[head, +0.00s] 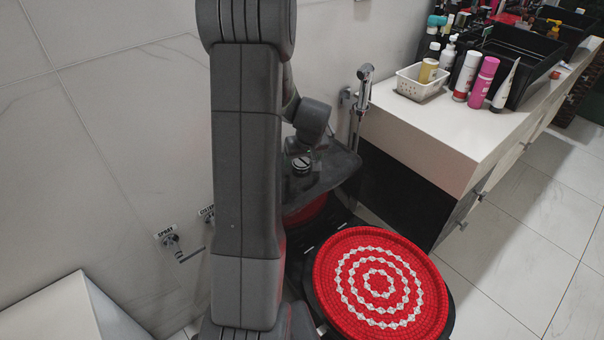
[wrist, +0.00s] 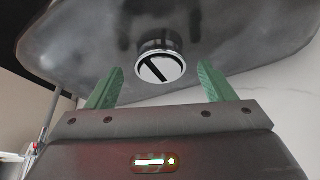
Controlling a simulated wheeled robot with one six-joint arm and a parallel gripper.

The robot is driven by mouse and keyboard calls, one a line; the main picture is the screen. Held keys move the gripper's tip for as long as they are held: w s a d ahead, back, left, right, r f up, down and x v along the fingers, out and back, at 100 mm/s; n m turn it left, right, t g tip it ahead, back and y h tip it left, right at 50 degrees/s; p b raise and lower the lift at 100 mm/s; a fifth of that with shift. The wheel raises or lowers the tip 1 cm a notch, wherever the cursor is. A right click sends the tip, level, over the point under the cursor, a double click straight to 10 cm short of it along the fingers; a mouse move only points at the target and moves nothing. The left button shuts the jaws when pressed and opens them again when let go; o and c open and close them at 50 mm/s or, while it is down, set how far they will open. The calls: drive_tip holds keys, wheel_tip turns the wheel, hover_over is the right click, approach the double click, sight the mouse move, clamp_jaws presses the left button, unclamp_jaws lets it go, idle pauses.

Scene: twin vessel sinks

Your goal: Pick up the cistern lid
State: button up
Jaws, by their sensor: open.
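The cistern lid (head: 335,178) is a dark grey slab on the cistern, partly hidden behind my arm in the head view. A round flush button (head: 302,164) stands on its top. In the wrist view the lid (wrist: 230,35) fills the upper part, with the chrome-ringed split button (wrist: 160,68) near the middle. My gripper (wrist: 160,70) is open, its two green fingers spread to the left and right of the button in that picture. Nothing is held between them. I cannot tell whether the fingers touch the lid.
A red and white patterned toilet seat cover (head: 345,265) lies in front of the cistern. A white counter (head: 430,130) with bottles and a basket (head: 408,86) stands to the right. A hand sprayer (head: 364,85) hangs on the wall near the lid.

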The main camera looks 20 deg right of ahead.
drive_tip(key=shift+w+f, duration=0.25)
drive_tip(key=shift+f, duration=0.2)
clamp_jaws()
drive_tip(key=shift+r, duration=0.15)
